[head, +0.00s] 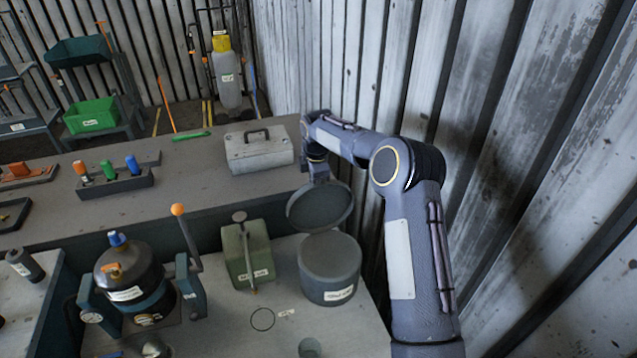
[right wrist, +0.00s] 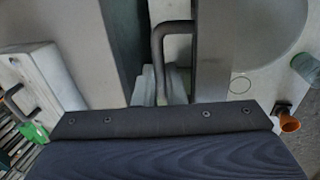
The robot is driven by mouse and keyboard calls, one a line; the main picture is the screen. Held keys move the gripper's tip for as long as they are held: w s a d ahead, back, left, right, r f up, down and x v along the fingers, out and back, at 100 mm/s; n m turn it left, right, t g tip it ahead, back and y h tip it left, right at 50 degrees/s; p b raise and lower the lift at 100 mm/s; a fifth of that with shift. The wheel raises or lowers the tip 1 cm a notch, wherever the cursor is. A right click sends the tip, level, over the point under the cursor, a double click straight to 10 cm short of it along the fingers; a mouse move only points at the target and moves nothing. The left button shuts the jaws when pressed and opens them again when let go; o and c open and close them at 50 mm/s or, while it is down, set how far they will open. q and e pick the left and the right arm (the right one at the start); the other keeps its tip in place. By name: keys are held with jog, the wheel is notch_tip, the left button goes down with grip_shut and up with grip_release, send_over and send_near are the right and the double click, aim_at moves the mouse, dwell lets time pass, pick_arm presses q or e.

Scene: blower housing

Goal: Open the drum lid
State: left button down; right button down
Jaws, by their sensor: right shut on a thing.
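The grey drum (head: 330,272) stands on the near bench at right centre in the head view. Its round lid (head: 320,206) is raised, tilted up steeply at the drum's back edge, with its disc facing the head camera. My right gripper (head: 319,174) is at the lid's upper edge, mostly hidden behind it. In the right wrist view the jaws (right wrist: 170,75) are shut on a dark bent bar, the lid handle (right wrist: 172,28). The exact contact is hard to see. My left gripper is not in view.
A green can (head: 247,254) stands close left of the drum, then a dark tank (head: 132,272) in a clamp with an orange-knobbed lever (head: 187,234). A grey toolbox (head: 258,151) sits on the back bench. The corrugated wall (head: 480,130) is close on the right.

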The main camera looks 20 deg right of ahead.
jog(key=shift+w+d+f, duration=0.1)
jog(key=shift+w+f, duration=0.25)
jog(key=shift+w, duration=0.2)
jog(key=shift+w+d+f, duration=0.1)
jog(key=shift+w+f, duration=0.2)
jog(key=shift+w, duration=0.2)
jog(key=c, duration=1.5)
grip_release()
jog(key=shift+w, duration=0.1)
jog(key=shift+r, duration=0.2)
jog(key=b+v, duration=0.1)
jog(key=v, duration=0.6)
jog(key=shift+r, duration=0.35)
